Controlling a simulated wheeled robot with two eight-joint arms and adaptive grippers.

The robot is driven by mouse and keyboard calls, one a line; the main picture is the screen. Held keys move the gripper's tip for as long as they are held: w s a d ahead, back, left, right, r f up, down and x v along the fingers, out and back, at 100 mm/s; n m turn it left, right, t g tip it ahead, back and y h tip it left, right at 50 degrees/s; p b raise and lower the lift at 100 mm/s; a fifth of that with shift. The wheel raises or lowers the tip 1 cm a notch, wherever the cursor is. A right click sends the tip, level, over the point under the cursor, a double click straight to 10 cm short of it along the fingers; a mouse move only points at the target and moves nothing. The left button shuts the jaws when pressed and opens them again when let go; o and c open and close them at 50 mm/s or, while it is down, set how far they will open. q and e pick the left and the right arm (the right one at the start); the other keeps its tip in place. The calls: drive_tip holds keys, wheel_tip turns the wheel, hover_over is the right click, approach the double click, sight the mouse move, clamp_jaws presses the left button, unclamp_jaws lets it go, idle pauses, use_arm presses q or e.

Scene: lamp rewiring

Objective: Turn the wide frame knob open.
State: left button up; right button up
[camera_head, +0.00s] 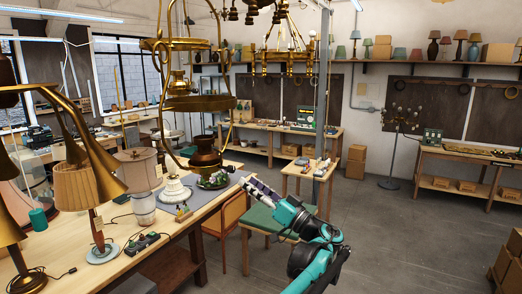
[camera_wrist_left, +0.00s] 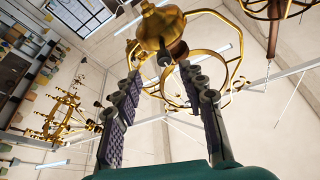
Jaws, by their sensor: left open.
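A wide brass hanging lamp frame (camera_head: 201,103) with stacked rings hangs left of centre in the head view. A brass body and rings of a hanging lamp (camera_wrist_left: 160,27) fill the top middle of the left wrist view. No knob can be told apart for certain. My left gripper (camera_head: 250,186) is open, to the right of and below the hanging frame, over the workbench's right edge in the head view. In the left wrist view my open left gripper (camera_wrist_left: 162,78) points up toward the brass body, with nothing visibly held. My right gripper is not in view.
The workbench (camera_head: 150,222) carries a pleated lamp (camera_head: 78,184), a white-based lamp (camera_head: 140,169) and a small dark device (camera_head: 141,242). The floor at right is open. Another brass chandelier (camera_head: 287,52) hangs behind.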

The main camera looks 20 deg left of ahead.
sight(233, 170)
use_arm(q)
drive_tip(key=p+x, duration=0.2)
drive_tip(key=x, duration=0.5)
drive_tip(key=shift+a+r, duration=0.25)
drive_tip(key=shift+a, duration=0.05)
drive_tip(key=shift+s+a, duration=0.15)
drive_tip(key=shift+a, duration=0.1)
drive_tip(key=shift+c, duration=0.3)
clamp_jaws()
